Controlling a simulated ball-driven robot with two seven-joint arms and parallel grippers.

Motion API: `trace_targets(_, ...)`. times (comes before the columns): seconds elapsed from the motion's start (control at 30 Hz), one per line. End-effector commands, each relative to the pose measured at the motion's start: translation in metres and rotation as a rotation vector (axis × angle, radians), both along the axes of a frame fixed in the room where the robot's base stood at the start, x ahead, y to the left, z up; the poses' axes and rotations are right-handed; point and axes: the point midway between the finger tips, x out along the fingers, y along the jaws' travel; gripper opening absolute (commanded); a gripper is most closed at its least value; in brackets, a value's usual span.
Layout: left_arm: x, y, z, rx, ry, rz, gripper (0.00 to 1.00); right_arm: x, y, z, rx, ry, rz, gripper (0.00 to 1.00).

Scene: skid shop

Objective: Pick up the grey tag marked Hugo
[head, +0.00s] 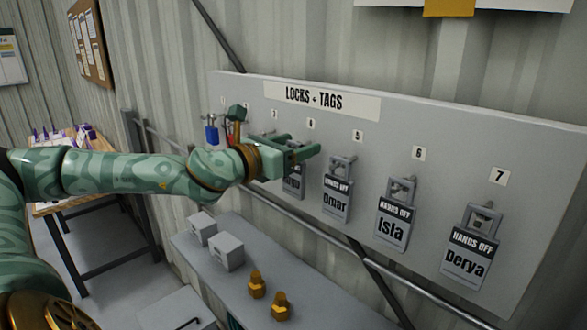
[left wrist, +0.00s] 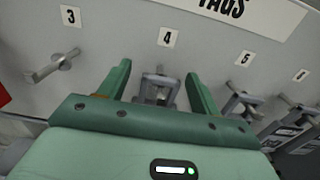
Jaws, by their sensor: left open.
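A grey tag (head: 293,185) hangs at peg 4 of the LOCKS + TAGS board. My left gripper covers its upper part, and its name is too hidden to read for sure. No other tag in view clearly reads Hugo. My left gripper (head: 306,148) is open in front of peg 4. In the left wrist view its two fingers (left wrist: 156,72) stand either side of a grey lock (left wrist: 158,88) below the number 4, holding nothing visibly. The tag's lower part is hidden there by the gripper body. My right gripper is not in view.
Grey tags marked Omar (head: 336,203), Isla (head: 393,232) and Derya (head: 467,262) hang to the right. Peg 3 (left wrist: 50,68) is bare. A blue padlock (head: 211,133) hangs at the left. Below, a shelf (head: 300,278) bears grey boxes (head: 228,252) and brass pieces (head: 257,286).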

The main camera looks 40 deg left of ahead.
Motion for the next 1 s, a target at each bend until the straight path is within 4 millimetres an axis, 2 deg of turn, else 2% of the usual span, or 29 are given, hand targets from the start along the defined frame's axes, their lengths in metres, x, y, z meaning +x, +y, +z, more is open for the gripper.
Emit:
trace_targets(0.07, 0.0, 0.0, 0.0, 0.0, 0.0, 0.0, 0.64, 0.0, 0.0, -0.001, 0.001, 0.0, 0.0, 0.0)
trace_targets(0.1, 0.0, 0.0, 0.0, 0.0, 0.0, 0.0, 0.58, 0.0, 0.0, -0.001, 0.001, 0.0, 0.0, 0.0)
trace_targets(0.3, 0.0, 0.0, 0.0, 0.0, 0.0, -0.001, 0.05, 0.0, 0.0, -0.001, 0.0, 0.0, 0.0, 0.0)
trace_targets(0.57, 0.0, 0.0, 0.001, 0.001, -0.001, -0.001, 0.05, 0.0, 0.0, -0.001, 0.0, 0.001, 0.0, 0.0)
trace_targets(0.77, -0.001, 0.0, 0.015, 0.002, -0.003, 0.0, 0.05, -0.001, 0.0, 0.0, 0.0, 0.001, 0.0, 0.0)
trace_targets(1.0, -0.029, 0.003, 0.011, 0.01, -0.005, 0.0, 0.05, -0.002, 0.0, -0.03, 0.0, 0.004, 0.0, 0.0)
